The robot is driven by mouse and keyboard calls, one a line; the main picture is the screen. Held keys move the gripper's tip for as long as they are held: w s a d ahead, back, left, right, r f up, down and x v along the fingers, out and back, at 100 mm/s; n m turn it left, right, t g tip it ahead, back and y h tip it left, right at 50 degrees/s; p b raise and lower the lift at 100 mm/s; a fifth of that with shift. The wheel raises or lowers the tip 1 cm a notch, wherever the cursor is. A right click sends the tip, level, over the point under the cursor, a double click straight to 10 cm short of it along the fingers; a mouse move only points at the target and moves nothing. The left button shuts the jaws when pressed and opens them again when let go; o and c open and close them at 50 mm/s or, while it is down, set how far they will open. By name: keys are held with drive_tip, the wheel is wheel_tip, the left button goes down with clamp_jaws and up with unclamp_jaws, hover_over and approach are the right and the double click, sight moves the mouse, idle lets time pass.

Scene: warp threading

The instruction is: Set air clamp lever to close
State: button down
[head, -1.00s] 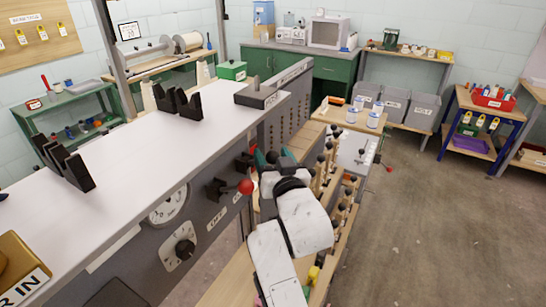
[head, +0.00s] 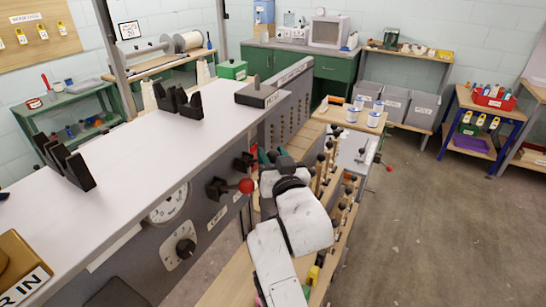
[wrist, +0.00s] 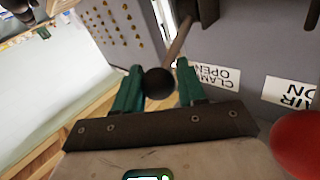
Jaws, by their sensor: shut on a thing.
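The clamp lever shows in the wrist view as a black ball knob (wrist: 160,83) on a thin brownish rod slanting up to the grey machine side. My gripper (wrist: 159,82) has its two green fingers on either side of this knob and is shut on it. An upside-down "CLAMP OPEN" label (wrist: 215,76) is on the panel just right of the rod. In the head view my gripper (head: 262,156) is at the machine's side panel, with the lever mostly hidden by it and the wrist.
A red ball knob (head: 246,186) on a black lever stands close left of my wrist; it also shows in the wrist view (wrist: 298,142). The white machine top (head: 130,165) is left. A wooden rack of dark-knobbed pegs (head: 335,200) is close right. Open floor lies further right.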

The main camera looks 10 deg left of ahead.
drive_tip(key=shift+d+f, duration=0.2)
drive_tip(key=shift+f, duration=0.15)
